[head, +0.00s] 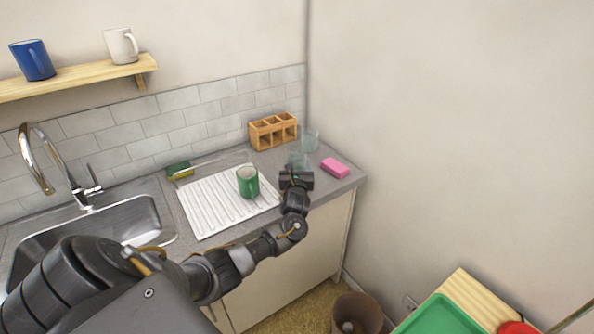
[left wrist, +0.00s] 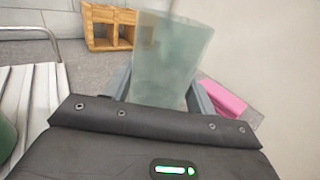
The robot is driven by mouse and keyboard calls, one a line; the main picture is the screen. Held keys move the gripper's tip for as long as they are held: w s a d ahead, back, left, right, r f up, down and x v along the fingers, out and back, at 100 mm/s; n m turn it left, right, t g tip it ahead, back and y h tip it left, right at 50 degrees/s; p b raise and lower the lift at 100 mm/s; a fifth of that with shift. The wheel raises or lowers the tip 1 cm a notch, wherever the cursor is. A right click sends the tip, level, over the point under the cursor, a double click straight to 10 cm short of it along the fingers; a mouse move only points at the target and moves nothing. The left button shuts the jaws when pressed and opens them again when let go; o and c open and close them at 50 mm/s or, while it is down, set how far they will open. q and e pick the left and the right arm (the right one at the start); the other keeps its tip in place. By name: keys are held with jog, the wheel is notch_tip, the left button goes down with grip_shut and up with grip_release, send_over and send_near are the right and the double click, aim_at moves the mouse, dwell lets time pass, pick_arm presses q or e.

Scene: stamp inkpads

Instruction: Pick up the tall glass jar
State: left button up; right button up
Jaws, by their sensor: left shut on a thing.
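A tall, clear greenish glass jar (left wrist: 170,55) stands between the fingers of my left gripper (left wrist: 160,95) in the left wrist view. In the head view the jar (head: 298,157) shows just beyond my left gripper (head: 297,172), near the right end of the counter. The gripper is shut on the jar, with one finger on each side. The jar's lower part is hidden by the gripper. I cannot tell whether its base touches the counter. My right gripper is not in view.
A pink sponge (head: 335,168) lies to the right. A green mug (head: 247,183) stands on the white drainboard (head: 206,212) to the left. The wall closes off the right.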

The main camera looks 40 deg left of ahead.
pick_arm(q)
jog(key=s+r+p, duration=0.4)
jog(key=s+r, duration=0.7)
jog(key=s, duration=0.3)
jog(key=shift+a+r, duration=0.2)
jog(key=shift+a, duration=0.05)
dwell(0.4)
jog(key=d+m+t+h, duration=0.4)
jog(key=d+m+h, duration=0.45)
jog(key=d, duration=0.85)
jog(key=s+d+m+g+h+b, duration=0.1)
jog(key=s+d+m+h, duration=0.3)
jog(key=s+d+h, duration=0.5)
jog(key=d+g+h, duration=0.1)
jog(key=d+h, duration=0.1)
jog(key=d, duration=0.2)
jog(key=shift+f+m, duration=0.15)
jog(key=shift+m, duration=0.2)
